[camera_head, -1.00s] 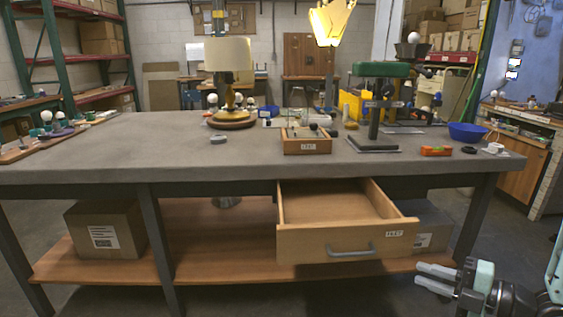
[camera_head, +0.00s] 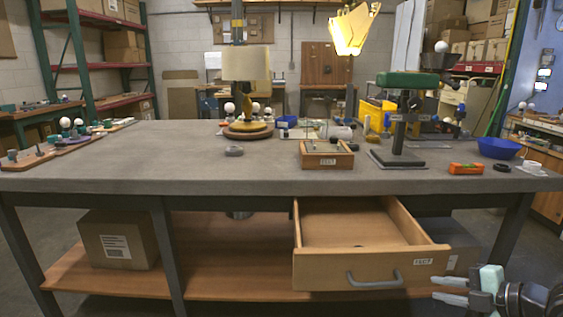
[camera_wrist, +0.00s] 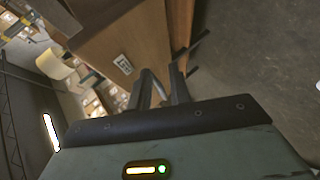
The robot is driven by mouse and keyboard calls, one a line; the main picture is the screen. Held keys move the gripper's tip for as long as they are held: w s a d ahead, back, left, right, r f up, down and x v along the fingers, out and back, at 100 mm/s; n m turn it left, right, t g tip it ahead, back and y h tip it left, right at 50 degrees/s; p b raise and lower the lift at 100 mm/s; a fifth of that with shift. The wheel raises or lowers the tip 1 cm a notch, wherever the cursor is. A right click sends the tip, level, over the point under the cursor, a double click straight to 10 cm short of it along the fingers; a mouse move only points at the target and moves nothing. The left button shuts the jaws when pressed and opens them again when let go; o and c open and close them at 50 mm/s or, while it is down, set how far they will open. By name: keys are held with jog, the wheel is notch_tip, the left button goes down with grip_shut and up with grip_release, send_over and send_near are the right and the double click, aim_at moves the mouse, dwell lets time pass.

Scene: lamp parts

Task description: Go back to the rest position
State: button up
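My gripper (camera_head: 440,288) is at the lower right of the head view, right of the open drawer's front. Its two fingers are apart with nothing visible between them. The wrist view shows the fingers (camera_wrist: 162,76) spread, with the brown drawer front and its white label (camera_wrist: 123,65) beyond them. The wooden drawer (camera_head: 322,270) is pulled out under the workbench, and its grey handle (camera_head: 374,279) is clear of my gripper in the head view. A small dark thing lies inside the drawer, too small to name.
The grey workbench (camera_head: 120,165) bears a lamp with a cream shade (camera_head: 246,65), a small wooden box (camera_head: 327,160), a green-topped stand (camera_head: 405,80), an orange tool (camera_head: 466,168) and a blue bowl (camera_head: 498,148). A cardboard box (camera_head: 117,240) sits on the lower shelf.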

jog(key=d+r+m+g+h, duration=0.35)
jog(key=m+h, duration=0.45)
jog(key=m, duration=0.4)
jog(key=s+a+r+m+g, duration=0.4)
jog(key=s+a+r+m, duration=0.2)
jog(key=s+m, duration=0.35)
jog(key=s+a+r+n+g, duration=0.1)
jog(key=s+a+n, duration=0.2)
jog(key=s+a, duration=0.45)
jog(key=s+a+n+g, duration=0.2)
jog(key=s+a+n, duration=0.25)
jog(key=a, duration=0.55)
notch_tip(320, 180, up, 19)
jog(key=p, duration=1.8)
jog(key=shift+s+a+m+y+p, duration=0.15)
jog(key=shift+s+m+y+p, duration=0.15)
jog(key=shift+s+y, duration=0.1)
